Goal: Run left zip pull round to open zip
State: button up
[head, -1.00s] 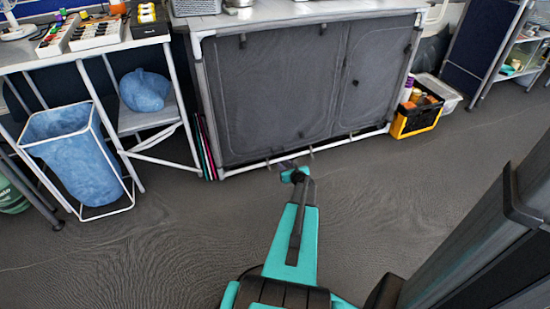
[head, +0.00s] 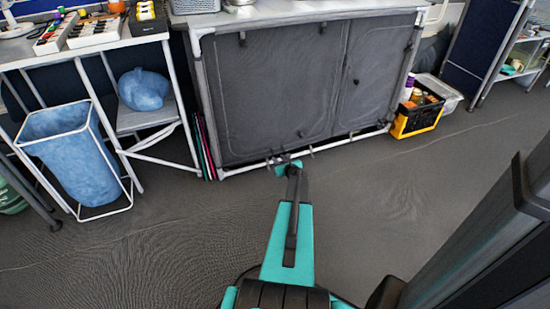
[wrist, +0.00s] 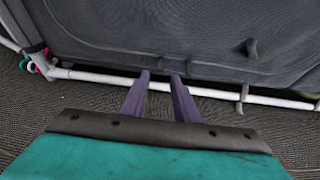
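The dark grey fabric cupboard front (head: 275,85) has two zipped panels, and its left panel is closed. A small dark tab, which looks like a zip pull (wrist: 251,48), hangs low on the panel in the wrist view; it shows faintly in the head view (head: 301,134). My gripper (wrist: 161,74) is open and empty, its two purple fingers apart at the panel's lower edge. The tab is right of and above the fingertips in the wrist view. In the head view my gripper (head: 288,163) is low before the left panel. Whether a finger touches the fabric, I cannot tell.
A white frame rail (wrist: 90,77) runs along the cupboard's bottom, with dark hooks (wrist: 242,96) on it. A blue bin (head: 75,155) stands to the left and a yellow-black crate (head: 416,117) to the right. The floor in front is clear.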

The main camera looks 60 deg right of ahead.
aim_at(273, 154)
jog(key=shift+b+x, duration=0.75)
jog(key=shift+x, duration=2.55)
grip_shut()
